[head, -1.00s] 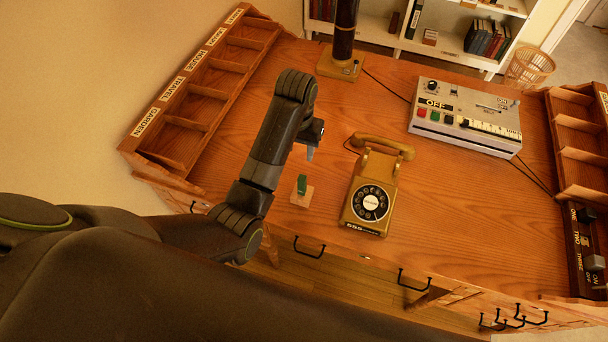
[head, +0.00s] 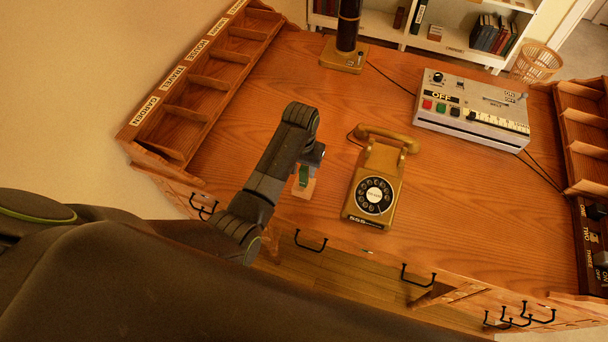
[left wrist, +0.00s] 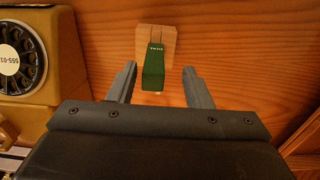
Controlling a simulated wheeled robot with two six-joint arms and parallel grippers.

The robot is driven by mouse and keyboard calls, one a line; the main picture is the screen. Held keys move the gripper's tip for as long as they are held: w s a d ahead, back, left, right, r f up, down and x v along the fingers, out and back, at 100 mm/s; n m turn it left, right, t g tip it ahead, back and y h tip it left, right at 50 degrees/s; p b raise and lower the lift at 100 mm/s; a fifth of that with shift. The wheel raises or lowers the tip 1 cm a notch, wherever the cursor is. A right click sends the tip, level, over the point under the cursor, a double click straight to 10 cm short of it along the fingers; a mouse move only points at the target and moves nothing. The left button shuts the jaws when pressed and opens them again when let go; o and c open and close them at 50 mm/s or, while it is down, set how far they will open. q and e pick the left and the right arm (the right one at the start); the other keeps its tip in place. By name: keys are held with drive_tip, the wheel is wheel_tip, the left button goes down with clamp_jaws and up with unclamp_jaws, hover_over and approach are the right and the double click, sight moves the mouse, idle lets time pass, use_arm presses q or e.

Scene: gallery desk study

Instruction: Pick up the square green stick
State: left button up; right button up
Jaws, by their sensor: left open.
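The square green stick (head: 303,175) stands on a small light wooden base (head: 308,190) near the desk's front edge. In the left wrist view the green stick (left wrist: 154,68) shows with a small label at its top, over its pale base (left wrist: 168,36). My left gripper (head: 300,172) is at the stick and partly covers it in the head view. In the left wrist view my left gripper (left wrist: 160,85) is open, with one finger on each side of the stick's near end and a gap to both. My right gripper is not in view.
A yellow rotary telephone (head: 378,185) stands just right of the stick. A labelled wooden rack (head: 200,85) lies along the left side. A grey switch box (head: 470,108) and a lamp base (head: 344,56) are farther back. The desk's middle right is clear.

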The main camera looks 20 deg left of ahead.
sight(304, 177)
use_arm(q)
drive_tip(key=shift+d+f+p, duration=0.15)
drive_tip(key=shift+f+p, duration=0.1)
drive_tip(key=shift+f, duration=1)
drive_tip(key=shift+d+f+p, duration=0.15)
drive_tip(key=shift+f+p, duration=0.05)
drive_tip(key=shift+f, duration=1)
clamp_jaws()
drive_tip(key=shift+r, duration=0.1)
wheel_tip(304, 177, up, 10)
drive_tip(key=shift+f+b, duration=0.1)
drive_tip(key=shift+b, duration=0.4)
